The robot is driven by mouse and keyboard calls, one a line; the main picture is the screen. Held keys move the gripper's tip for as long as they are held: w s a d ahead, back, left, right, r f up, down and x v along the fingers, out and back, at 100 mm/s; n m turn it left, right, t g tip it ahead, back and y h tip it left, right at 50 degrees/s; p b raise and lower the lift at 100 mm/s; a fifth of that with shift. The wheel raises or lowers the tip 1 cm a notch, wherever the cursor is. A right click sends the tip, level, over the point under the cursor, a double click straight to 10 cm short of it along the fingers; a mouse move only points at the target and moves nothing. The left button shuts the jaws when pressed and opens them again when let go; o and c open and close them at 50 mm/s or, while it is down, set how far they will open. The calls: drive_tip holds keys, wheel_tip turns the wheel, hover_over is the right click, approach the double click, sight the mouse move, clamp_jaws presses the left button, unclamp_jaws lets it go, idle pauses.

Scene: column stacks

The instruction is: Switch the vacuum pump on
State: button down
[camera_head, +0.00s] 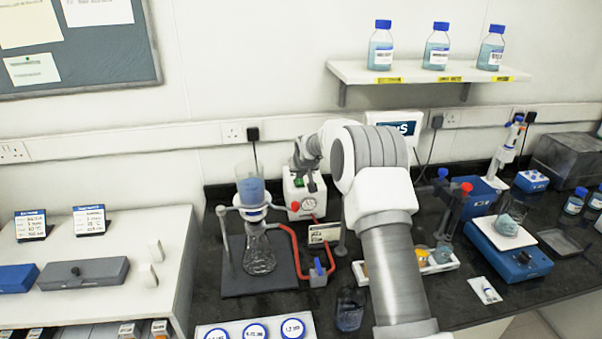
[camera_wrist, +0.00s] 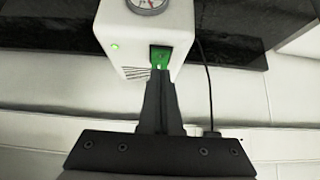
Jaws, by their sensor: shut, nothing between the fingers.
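The vacuum pump is a white box (camera_head: 297,209) with a round gauge (camera_head: 309,204), standing behind the glassware on the dark bench. In the wrist view its white housing (camera_wrist: 118,22) carries a green rocker switch (camera_wrist: 160,54) in a dark frame. A small indicator (camera_wrist: 114,46) on the same face glows green. My gripper (camera_wrist: 160,72) is shut and empty. Its fingertips are at the switch's near edge and overlap its lower part in the picture; I cannot tell whether they touch. In the head view my gripper (camera_head: 311,186) is above the pump, partly hidden by my arm.
A filter funnel (camera_head: 250,191) on a flask (camera_head: 259,255) stands left of the pump, with red tubing (camera_head: 292,240) between them. A dark cable (camera_wrist: 207,85) runs beside the pump. A balance (camera_head: 511,252) is at right.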

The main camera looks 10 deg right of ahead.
drive_tip(key=r, duration=0.3)
drive_tip(key=r+p, duration=0.1)
drive_tip(key=shift+s+r, duration=0.15)
drive_tip(key=shift+s, duration=0.1)
drive_tip(key=s+r+b, duration=0.2)
drive_tip(key=s+r, duration=0.3)
drive_tip(key=s, duration=0.3)
drive_tip(key=shift+r, duration=0.3)
drive_tip(key=shift+s, duration=0.1)
